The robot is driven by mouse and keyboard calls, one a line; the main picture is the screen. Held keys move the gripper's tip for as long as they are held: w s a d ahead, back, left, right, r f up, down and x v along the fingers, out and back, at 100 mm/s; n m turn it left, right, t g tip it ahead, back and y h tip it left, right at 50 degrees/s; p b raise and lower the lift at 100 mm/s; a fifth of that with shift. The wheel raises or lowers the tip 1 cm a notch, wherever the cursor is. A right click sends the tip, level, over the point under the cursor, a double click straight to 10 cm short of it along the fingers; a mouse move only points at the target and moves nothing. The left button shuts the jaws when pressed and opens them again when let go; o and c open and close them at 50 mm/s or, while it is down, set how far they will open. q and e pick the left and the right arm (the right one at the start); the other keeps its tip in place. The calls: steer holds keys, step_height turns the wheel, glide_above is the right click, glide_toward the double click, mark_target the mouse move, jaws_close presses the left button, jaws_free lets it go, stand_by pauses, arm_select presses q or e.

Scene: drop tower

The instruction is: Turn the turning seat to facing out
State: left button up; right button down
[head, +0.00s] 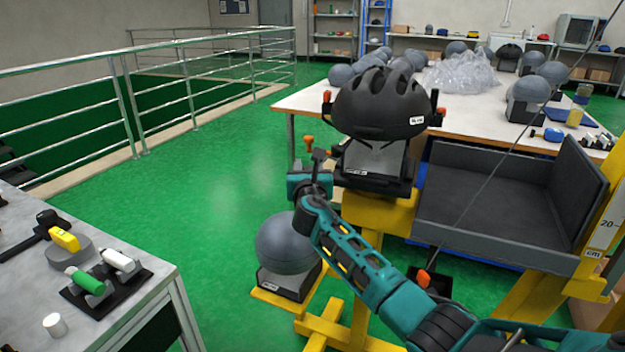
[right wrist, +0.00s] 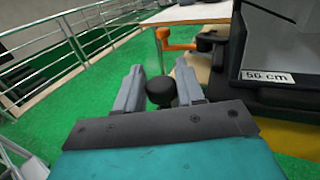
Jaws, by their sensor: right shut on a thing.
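The turning seat (head: 372,183) is a black block on top of the yellow tower post. It carries a grey headform (head: 372,158) wearing a black vented helmet (head: 378,103). The seat's dark side also shows at the right of the right wrist view (right wrist: 275,100), below a plate marked 56 cm. My right gripper (head: 319,162) is at the left side of the seat. In the right wrist view its two grey fingers stand on both sides of a round black knob (right wrist: 161,92), and it is shut on it. My left gripper is out of view.
A grey padded tray (head: 490,195) adjoins the seat on the right. A grey ball headform (head: 288,243) stands low beside the post. A bench with tools (head: 140,270) is at front left. Green floor lies between.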

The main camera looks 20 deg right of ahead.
steer(key=shift+w+m+g+h+b, duration=0.3)
steer(key=shift+w+m+h+b, duration=0.1)
steer(key=shift+w+h+b, duration=0.25)
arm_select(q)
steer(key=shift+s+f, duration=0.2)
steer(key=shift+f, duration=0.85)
arm_select(e)
steer(key=shift+d, duration=0.1)
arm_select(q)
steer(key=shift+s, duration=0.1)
arm_select(e)
steer(key=shift+w+r, duration=0.1)
steer(key=shift+r, duration=0.1)
steer(key=c, duration=1.1)
jaws_free()
steer(key=shift+c, duration=0.2)
steer(key=o, duration=0.3)
steer(key=shift+w+f, duration=0.1)
steer(key=shift+f, duration=0.05)
steer(key=shift+o, duration=0.2)
